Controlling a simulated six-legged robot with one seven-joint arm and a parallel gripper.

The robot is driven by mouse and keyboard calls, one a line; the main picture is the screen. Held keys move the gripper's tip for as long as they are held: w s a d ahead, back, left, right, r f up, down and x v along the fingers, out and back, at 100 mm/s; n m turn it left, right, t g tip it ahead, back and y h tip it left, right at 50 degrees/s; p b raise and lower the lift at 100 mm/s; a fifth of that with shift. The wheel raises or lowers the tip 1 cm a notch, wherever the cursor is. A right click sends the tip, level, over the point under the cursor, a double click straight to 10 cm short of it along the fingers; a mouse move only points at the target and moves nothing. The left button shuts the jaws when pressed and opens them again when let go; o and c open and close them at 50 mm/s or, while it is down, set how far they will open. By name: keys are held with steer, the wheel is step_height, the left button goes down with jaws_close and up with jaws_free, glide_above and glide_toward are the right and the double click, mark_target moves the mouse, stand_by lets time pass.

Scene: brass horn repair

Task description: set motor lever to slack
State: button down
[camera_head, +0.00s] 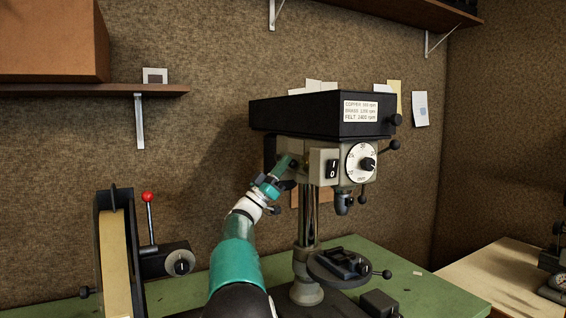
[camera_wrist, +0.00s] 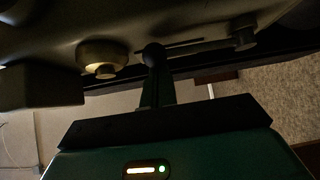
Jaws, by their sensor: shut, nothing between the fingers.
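The drill press (camera_head: 320,116) stands on the green bench with a black top cover and a grey head. My gripper (camera_head: 290,158) is at the left side of the head, under the cover, with its fingers closed and empty. In the wrist view, my shut fingers (camera_wrist: 157,78) point at a black ball knob. The knob seems to end a thin lever (camera_wrist: 205,45), probably the motor lever, running right to a dark pivot. The fingertips overlap the knob; I cannot tell whether they touch. In the head view the lever is not distinguishable.
A brass knob (camera_wrist: 103,57) sits left of the lever in the wrist view. The speed dial (camera_head: 361,163) and 1/0 switch (camera_head: 332,169) face front. A belt sander (camera_head: 116,255) with a red-knobbed lever (camera_head: 149,215) stands left. A wall shelf (camera_head: 90,90) is upper left.

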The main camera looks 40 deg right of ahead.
steer(key=shift+w+d+f+m+g+y, duration=0.1)
steer(key=shift+w+f+m+g+y, duration=0.2)
steer(key=shift+f+m+g, duration=0.55)
steer(key=shift+w+d+f+m+g+y, duration=0.1)
steer(key=shift+f+m+g+y, duration=0.25)
steer(key=shift+f+m+g, duration=0.4)
steer(key=shift+w+d+f+m+g+y, duration=0.15)
steer(key=shift+f+m+g+y, duration=0.35)
steer(key=shift+m+g, duration=0.55)
steer(key=shift+a+f, duration=0.1)
steer(key=shift+f, duration=0.05)
steer(key=shift+w, duration=0.1)
steer(key=v, duration=0.7)
steer(key=shift+a+f, duration=0.15)
steer(key=shift+f, duration=0.05)
steer(key=shift+h, duration=0.25)
